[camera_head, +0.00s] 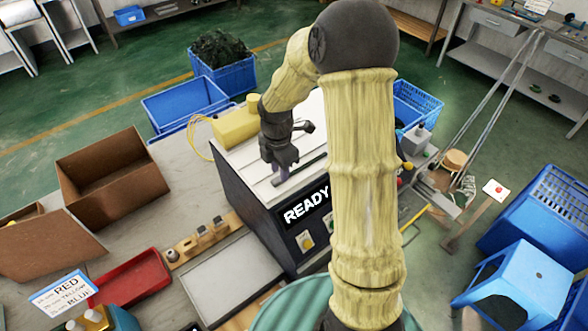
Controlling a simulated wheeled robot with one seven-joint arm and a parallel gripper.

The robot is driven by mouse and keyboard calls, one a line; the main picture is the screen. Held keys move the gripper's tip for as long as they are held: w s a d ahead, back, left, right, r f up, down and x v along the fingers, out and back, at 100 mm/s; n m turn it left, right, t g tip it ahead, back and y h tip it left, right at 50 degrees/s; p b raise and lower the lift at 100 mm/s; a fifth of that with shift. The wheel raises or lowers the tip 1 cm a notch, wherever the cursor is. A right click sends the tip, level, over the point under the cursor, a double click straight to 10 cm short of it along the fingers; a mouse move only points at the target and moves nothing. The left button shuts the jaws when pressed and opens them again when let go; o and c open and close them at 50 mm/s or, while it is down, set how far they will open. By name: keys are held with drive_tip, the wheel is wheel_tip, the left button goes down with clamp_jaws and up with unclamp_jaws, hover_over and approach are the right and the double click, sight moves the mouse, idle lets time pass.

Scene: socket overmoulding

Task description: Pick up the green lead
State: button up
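I cannot make out a green lead with certainty. A dark, greenish-black tangle (220,46) fills a blue crate behind the bench; single leads in it cannot be told apart. My gripper (281,178) points down over the pale top of the dark machine (262,222) with the lit "READY" panel. A small greyish-purple shape shows at its fingertips, and I cannot tell whether it is a finger or a held thing. My arm hides part of the machine's right side.
A cardboard box (104,178), a red tray (133,281) and a wooden rack (203,240) with small parts lie on the bench left of the machine. An empty blue crate (185,103) stands behind. A blue stool (520,277) is at right. Green floor is open beyond.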

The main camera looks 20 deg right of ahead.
drive_tip(key=shift+f, duration=1.25)
drive_tip(key=shift+c, duration=0.2)
clamp_jaws()
